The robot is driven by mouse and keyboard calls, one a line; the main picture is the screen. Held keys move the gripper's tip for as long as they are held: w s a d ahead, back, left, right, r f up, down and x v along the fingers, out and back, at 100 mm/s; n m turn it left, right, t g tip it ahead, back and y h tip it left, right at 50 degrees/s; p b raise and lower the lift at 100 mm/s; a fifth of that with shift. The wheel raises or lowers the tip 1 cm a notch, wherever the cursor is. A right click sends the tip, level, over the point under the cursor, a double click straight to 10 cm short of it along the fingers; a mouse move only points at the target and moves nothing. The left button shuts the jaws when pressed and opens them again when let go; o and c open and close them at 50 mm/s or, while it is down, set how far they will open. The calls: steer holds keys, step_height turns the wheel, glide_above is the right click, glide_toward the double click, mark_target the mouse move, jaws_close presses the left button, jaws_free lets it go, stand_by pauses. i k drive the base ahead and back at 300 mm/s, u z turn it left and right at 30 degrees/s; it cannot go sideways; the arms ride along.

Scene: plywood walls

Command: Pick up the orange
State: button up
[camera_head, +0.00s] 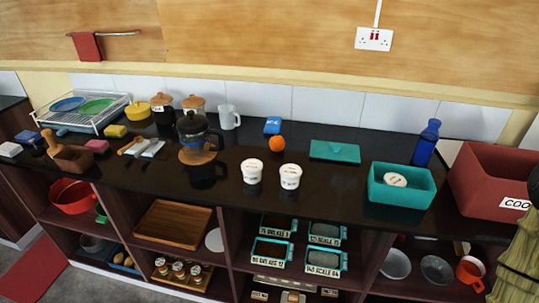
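The orange (277,144) is a small round bright fruit. It sits on the dark countertop (330,195), towards the back and near the middle of the view. Nothing covers the orange. I cannot make out my gripper in this view.
A French press (194,135) stands left of the orange, and a flat teal lid (334,151) lies to its right. A teal tub (376,187), a blue bottle (426,143) and a red box (488,165) are further right.

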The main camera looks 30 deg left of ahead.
mark_target(277, 143)
steer(key=u, duration=0.2)
steer(key=i, duration=0.85)
steer(key=u, duration=0.05)
steer(key=k, duration=1)
steer(key=u, duration=0.75)
